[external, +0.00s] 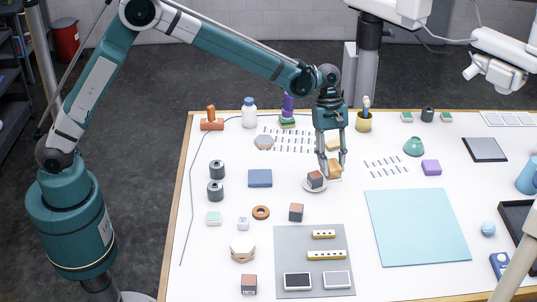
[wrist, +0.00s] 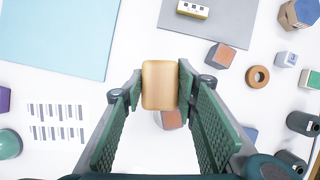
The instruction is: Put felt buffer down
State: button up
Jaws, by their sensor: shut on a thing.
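The felt buffer (external: 334,169) is a tan, rounded block with a paler underside. My gripper (external: 332,165) is shut on it, one finger on each side. In the wrist view the felt buffer (wrist: 160,86) sits between the green ribbed fingers, with the white table behind it. It is close to a small white dish (external: 313,187) that has a brown and grey cube (external: 316,179) on it. The buffer partly hides this cube in the wrist view (wrist: 172,120). I cannot tell how high the buffer is above the table.
A grey mat (external: 287,246) with yellow blocks and two framed plates lies at the front. A light blue sheet (external: 419,228) lies to the right. Another cube (external: 296,212), an orange ring (external: 261,212) and a blue block (external: 260,178) stand to the left. White table shows between them.

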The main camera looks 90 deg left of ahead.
jog(key=s+a+r+n+t+b, duration=0.1)
jog(key=s+a+n+b, duration=0.15)
jog(key=s+a, duration=1.8)
jog(key=s+a+n, duration=0.2)
jog(key=s+a, duration=0.2)
jog(key=s, duration=0.7)
jog(key=s+a+f+n+t+y+b, duration=0.1)
jog(key=s+a, duration=0.3)
jog(key=s, duration=0.8)
jog(key=shift+a+f+n, duration=0.2)
jog(key=shift+a+n, duration=0.15)
jog(key=shift+n, duration=0.3)
jog(key=shift+f+b, duration=0.35)
jog(key=shift+f, duration=2.55)
jog(key=shift+f, duration=0.1)
jog(key=shift+f, duration=2)
